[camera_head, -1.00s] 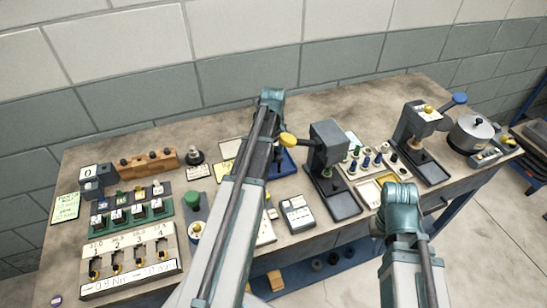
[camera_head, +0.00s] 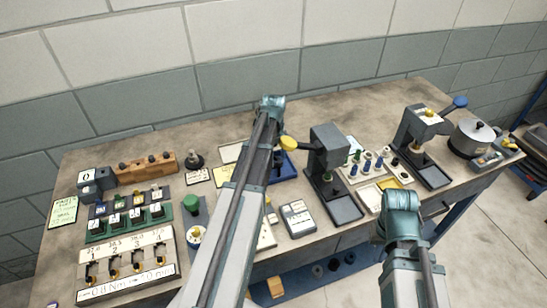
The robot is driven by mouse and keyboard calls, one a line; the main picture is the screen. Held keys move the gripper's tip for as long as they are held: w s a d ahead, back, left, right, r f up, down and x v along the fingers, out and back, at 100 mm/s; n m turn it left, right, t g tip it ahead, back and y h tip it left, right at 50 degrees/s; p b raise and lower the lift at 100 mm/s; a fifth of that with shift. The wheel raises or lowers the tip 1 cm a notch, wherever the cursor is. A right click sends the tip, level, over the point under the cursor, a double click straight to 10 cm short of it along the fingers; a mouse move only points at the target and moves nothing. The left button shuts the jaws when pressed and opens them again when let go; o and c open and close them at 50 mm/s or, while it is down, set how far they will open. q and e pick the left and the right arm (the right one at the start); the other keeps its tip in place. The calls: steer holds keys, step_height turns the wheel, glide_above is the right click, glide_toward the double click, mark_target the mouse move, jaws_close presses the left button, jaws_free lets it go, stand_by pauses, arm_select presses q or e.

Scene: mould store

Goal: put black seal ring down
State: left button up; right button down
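My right arm (camera_head: 402,215) rises from the bottom right, its teal joint at the bench's front edge. Its fingertips cannot be made out, so whether it holds a ring is unclear. My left arm (camera_head: 245,190) crosses the middle of the bench and bends at a teal joint (camera_head: 270,103); its gripper is hidden behind its links. Several small dark ring-like parts (camera_head: 333,264) lie on the blue shelf below the bench. A pale board (camera_head: 352,178) with blue and green pegs stands beyond the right arm. I cannot tell which part is the black seal ring.
A grey press with a yellow knob (camera_head: 326,150) and another with a blue knob (camera_head: 412,130) stand on the bench (camera_head: 215,145). A metal pot (camera_head: 470,135) is at the right. A numbered panel (camera_head: 125,264) and wooden block (camera_head: 148,167) are at the left.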

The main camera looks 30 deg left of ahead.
arm_select(q)
step_height(320, 180, up, 12)
steer(key=p, duration=1.2)
steer(key=shift+r, duration=0.15)
arm_select(e)
step_height(320, 180, up, 12)
steer(key=shift+r, duration=0.15)
